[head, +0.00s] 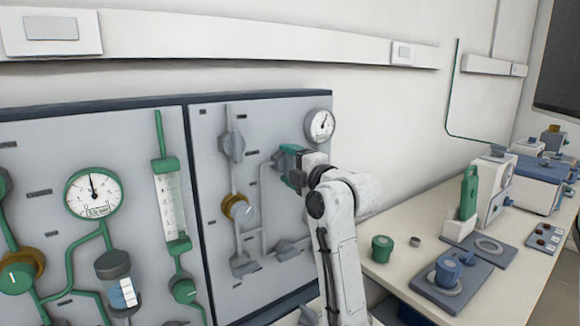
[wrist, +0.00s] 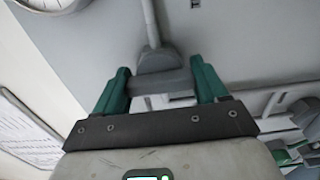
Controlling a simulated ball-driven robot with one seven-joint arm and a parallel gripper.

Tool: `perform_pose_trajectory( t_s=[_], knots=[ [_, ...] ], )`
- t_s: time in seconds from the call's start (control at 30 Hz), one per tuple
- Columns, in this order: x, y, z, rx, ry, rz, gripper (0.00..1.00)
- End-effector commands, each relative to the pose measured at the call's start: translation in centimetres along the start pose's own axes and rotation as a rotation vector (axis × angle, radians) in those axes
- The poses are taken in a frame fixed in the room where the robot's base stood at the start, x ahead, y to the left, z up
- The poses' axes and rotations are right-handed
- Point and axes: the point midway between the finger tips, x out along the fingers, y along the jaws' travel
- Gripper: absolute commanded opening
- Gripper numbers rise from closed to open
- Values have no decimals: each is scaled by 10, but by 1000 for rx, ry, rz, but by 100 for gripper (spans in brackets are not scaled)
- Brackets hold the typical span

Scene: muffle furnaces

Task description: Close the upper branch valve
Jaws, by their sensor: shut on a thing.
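The upper branch valve, a grey valve, sits on the right grey panel. In the wrist view its grey handle (wrist: 158,84) lies crosswise between my two green fingers, below the valve body and a grey pipe. My gripper (wrist: 162,78) is shut on this handle. In the head view my gripper (head: 288,163) reaches the panel's upper right part, below the round gauge, and mostly hides the valve. A similar grey lower branch valve (head: 287,250) sits below on the same panel.
The right panel (head: 215,185) also carries a brass-coloured fitting (head: 237,208), grey pipes and a gauge (head: 319,125). The left panel (head: 40,165) has green pipes and a dial gauge (head: 93,193). A bench (head: 395,262) with lab items stands to the right of my arm.

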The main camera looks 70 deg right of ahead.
Motion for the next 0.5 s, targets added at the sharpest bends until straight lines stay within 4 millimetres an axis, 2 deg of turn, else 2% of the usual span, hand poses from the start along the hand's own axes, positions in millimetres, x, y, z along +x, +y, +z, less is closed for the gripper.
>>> perform_pose_trajectory(
  t_s=[0.17,0.2,0.43,0.5],
  knots=[
    [0,-2,-1,-2,3,-5,42],
    [0,-2,-1,-2,3,-5,75],
    [0,-1,-1,-1,2,-3,97],
    [0,-1,-1,-1,1,-2,98]
  ],
)
